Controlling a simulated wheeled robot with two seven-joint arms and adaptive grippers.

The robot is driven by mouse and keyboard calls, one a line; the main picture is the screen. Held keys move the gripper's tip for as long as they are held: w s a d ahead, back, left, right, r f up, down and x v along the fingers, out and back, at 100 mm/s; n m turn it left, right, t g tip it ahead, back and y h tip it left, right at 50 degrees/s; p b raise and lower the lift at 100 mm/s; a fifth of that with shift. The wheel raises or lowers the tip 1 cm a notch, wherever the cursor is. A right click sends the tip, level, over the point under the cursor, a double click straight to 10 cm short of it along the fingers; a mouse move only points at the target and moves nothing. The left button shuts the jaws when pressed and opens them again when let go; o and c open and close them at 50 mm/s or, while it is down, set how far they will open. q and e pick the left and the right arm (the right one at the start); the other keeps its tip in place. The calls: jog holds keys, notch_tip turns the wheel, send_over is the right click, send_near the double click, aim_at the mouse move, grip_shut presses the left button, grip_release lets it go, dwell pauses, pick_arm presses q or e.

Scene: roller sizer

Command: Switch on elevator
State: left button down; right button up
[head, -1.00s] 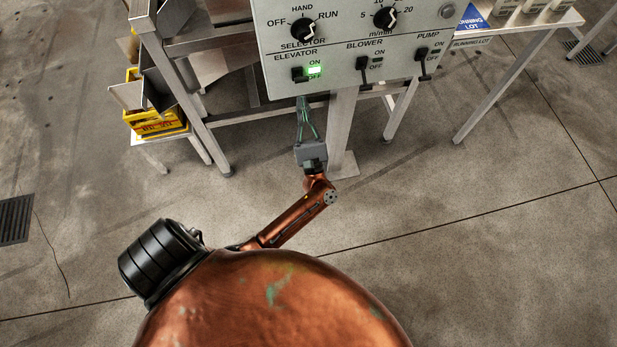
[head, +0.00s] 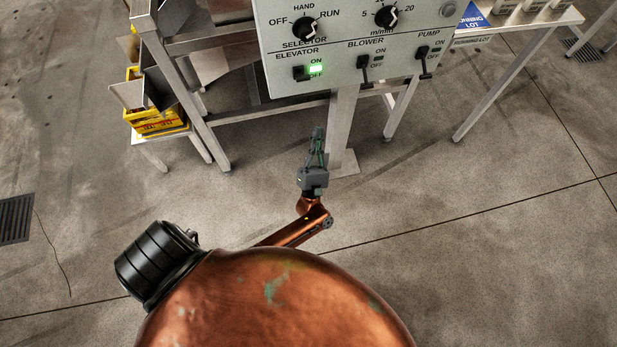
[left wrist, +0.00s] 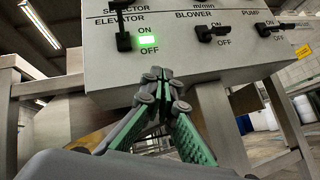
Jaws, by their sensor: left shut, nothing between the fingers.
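The elevator switch (head: 300,73) is a black lever at the lower left of the grey control panel (head: 330,40). Its lamp (head: 316,69) beside it glows green. In the left wrist view the elevator lever (left wrist: 123,38) and the lit green lamp (left wrist: 147,40) show too. My left gripper (head: 317,132) is below the panel, apart from the lever, with its fingers pointing up toward the panel. In the left wrist view its fingertips (left wrist: 157,76) are together with nothing between them. My right gripper is not in view.
The blower lever (head: 363,68) and pump lever (head: 424,60) are to the right on the panel; a selector knob (head: 303,29) is above. A metal post (head: 343,130) stands under the panel. A yellow crate (head: 158,121) is at the left. The floor in front is clear.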

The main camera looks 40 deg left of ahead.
pick_arm(q)
jog(key=s+d+f+m+g+h+p, duration=0.1)
jog(key=s+f+m+g+h+p, duration=0.2)
jog(key=f+m+h+p, duration=0.3)
jog(key=s+d+f+m+g+h+p, duration=0.2)
jog(key=f+m+h+p, duration=0.4)
jog(key=f+m, duration=0.8)
jog(key=shift+s+m+g+h, duration=0.55)
jog(key=shift+m+g+h, duration=0.4)
jog(key=shift+m, duration=0.35)
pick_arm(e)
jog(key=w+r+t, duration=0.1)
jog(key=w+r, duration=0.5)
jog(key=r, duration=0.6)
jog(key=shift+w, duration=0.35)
